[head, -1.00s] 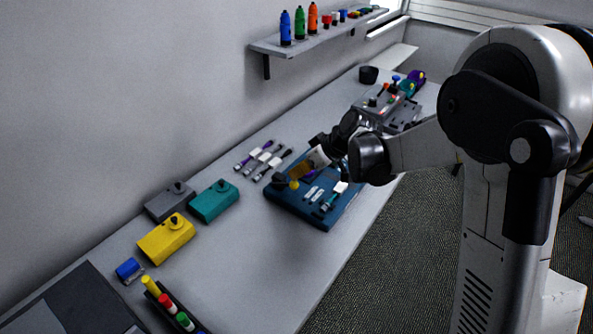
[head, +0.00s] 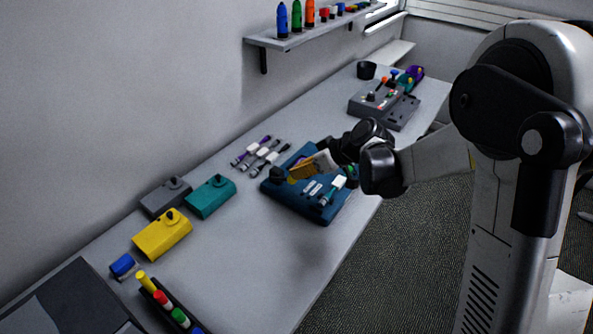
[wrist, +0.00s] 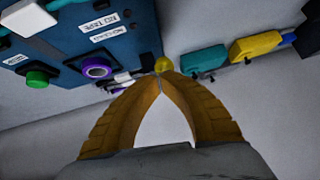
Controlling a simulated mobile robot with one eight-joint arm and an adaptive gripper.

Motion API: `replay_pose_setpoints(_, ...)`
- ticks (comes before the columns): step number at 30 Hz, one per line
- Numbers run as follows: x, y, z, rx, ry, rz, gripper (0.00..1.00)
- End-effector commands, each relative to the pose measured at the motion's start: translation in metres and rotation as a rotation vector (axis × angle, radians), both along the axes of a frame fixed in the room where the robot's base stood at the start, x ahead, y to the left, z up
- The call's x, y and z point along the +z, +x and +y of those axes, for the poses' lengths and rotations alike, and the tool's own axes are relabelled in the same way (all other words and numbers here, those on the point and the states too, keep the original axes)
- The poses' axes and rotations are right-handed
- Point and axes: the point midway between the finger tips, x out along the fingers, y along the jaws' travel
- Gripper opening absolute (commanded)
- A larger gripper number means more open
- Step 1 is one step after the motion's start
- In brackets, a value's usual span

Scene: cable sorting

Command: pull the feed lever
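The blue machine (head: 284,203) sits on the bench, and its labelled panel (wrist: 140,45) fills the upper left of the wrist view. The feed lever appears to be the one with a yellow knob (wrist: 163,64), at the machine's left end in the head view (head: 291,180). My gripper (wrist: 161,77) has its two ochre fingertips together right at the knob. The tips cover the knob's lower edge, and I cannot tell whether they touch it. In the head view my gripper (head: 296,172) is low over the machine's back left part. The lever's stem is hidden.
Cables (head: 262,153) lie behind the machine. Teal (head: 211,197), yellow (head: 162,235) and grey (head: 165,198) boxes stand to the left. A grey control panel (head: 372,101) is farther right.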

Motion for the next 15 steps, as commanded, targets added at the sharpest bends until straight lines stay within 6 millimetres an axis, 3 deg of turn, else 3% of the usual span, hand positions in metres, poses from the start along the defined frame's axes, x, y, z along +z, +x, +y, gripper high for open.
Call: replay_pose_setpoints(15,-0.027,-0.009,-0.012,-0.001,0.000,0.000,0.00)
